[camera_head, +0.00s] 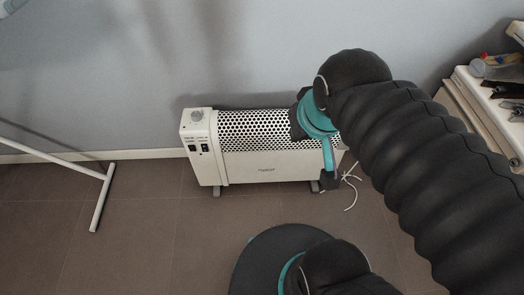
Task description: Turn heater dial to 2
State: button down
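A white heater (265,172) stands on the floor against the grey wall, with a perforated grille across its upper front. Its round dial (196,115) is on the top left end, above two black switches (198,148). The dial's setting is too small to read. My arm comes in from the right, and its wrist is in front of the heater's right end, well to the right of the dial.
A white cord (349,191) lies on the floor at the heater's right. A white metal stand leg (102,197) is at the left. A cluttered shelf (490,100) stands at the right edge.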

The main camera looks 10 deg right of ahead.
aim_at(195, 116)
jog(key=z, duration=0.8)
jog(key=i, duration=0.35)
jog(key=u, duration=1.1)
